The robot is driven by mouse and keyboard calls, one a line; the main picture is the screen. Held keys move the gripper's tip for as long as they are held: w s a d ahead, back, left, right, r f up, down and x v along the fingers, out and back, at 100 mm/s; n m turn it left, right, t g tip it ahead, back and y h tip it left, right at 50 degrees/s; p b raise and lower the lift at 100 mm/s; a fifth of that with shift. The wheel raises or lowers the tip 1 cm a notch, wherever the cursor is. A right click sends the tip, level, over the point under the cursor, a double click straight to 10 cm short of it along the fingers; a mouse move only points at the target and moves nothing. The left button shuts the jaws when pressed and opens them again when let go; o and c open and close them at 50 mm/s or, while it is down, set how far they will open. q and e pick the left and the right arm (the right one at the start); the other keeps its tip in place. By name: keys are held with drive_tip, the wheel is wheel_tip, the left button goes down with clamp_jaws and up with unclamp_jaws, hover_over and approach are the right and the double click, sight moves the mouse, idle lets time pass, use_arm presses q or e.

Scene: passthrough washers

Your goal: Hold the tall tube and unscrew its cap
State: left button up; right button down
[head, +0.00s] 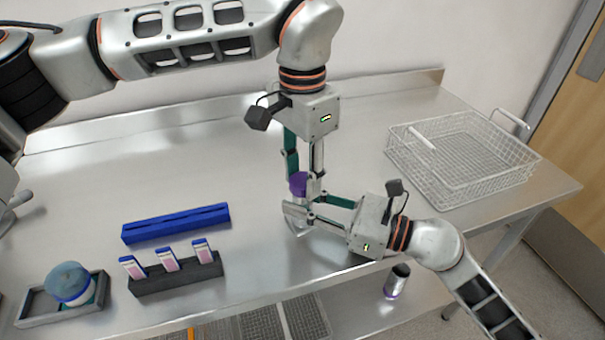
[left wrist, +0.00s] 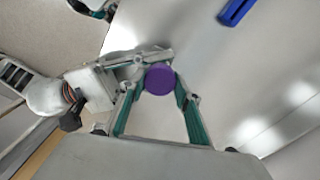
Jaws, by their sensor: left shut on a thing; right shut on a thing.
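The tall tube (head: 299,230) stands near the front of the steel table, mostly hidden by my right gripper; only a pale lower part shows. Its purple cap (head: 298,181) is on top. My left gripper (head: 302,184) points straight down from above and is shut on the cap. In the left wrist view the round cap (left wrist: 159,79) sits between the left fingertips (left wrist: 160,88). My right gripper (head: 300,211) comes in level from the right, just below the cap, and is shut on the tube.
A wire basket (head: 462,190) stands at the right. At the left are a blue block (head: 176,223), a dark rack (head: 176,278) with three pink-and-white pieces, and a blue-lidded jar (head: 69,284) in a grey tray. A small container (head: 397,281) is below the table's front edge.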

use_arm(q)
drive_tip(key=o, duration=1.2)
drive_tip(key=shift+r, duration=0.1)
